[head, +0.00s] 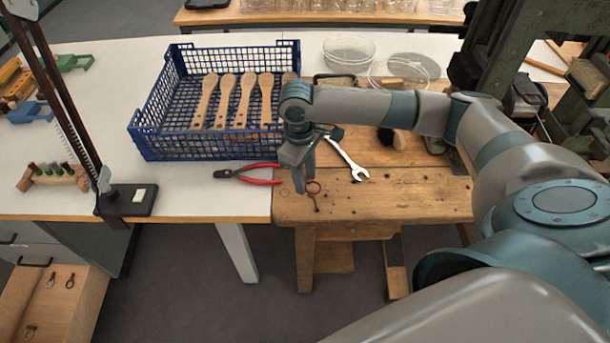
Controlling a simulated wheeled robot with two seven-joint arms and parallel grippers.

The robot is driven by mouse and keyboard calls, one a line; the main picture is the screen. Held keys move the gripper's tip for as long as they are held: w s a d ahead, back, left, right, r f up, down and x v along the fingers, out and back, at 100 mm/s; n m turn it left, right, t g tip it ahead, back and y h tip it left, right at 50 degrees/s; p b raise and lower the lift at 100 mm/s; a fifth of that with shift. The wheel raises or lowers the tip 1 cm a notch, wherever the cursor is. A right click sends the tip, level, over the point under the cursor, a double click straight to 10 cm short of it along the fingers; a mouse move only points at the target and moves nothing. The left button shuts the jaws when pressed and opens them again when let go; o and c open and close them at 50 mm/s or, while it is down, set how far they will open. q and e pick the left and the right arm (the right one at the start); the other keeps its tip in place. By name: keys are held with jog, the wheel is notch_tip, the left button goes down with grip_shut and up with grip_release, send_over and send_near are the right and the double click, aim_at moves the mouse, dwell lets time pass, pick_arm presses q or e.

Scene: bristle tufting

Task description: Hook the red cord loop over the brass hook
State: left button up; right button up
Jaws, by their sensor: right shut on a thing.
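My right gripper (304,187) points down over the front left of the wooden bench, its fingers close together. A small red cord loop (314,187) shows at its fingertips, and the gripper is shut on it. A thin dark piece (317,205) shows just below the loop, near the bench's front edge. It is too small to tell whether this is the brass hook or part of the cord. I cannot make out the brass hook for sure, nor whether the loop touches it. My left gripper is not in view.
Red-handled pliers (248,176) lie left of the gripper and a wrench (349,160) lies to its right. A blue crate (205,147) with wooden brush handles stands behind left. A dark upright stand (126,200) is on the white table. The bench front (400,200) is clear.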

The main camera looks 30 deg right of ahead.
jog(key=shift+p, duration=0.7)
dwell(0.7)
jog(key=shift+f, duration=1.75)
dwell(0.5)
jog(key=shift+s+f, duration=0.15)
jog(key=shift+f, duration=1)
jog(key=shift+s+f, duration=0.15)
jog(key=shift+f, duration=0.95)
dwell(0.8)
jog(key=o, duration=1.5)
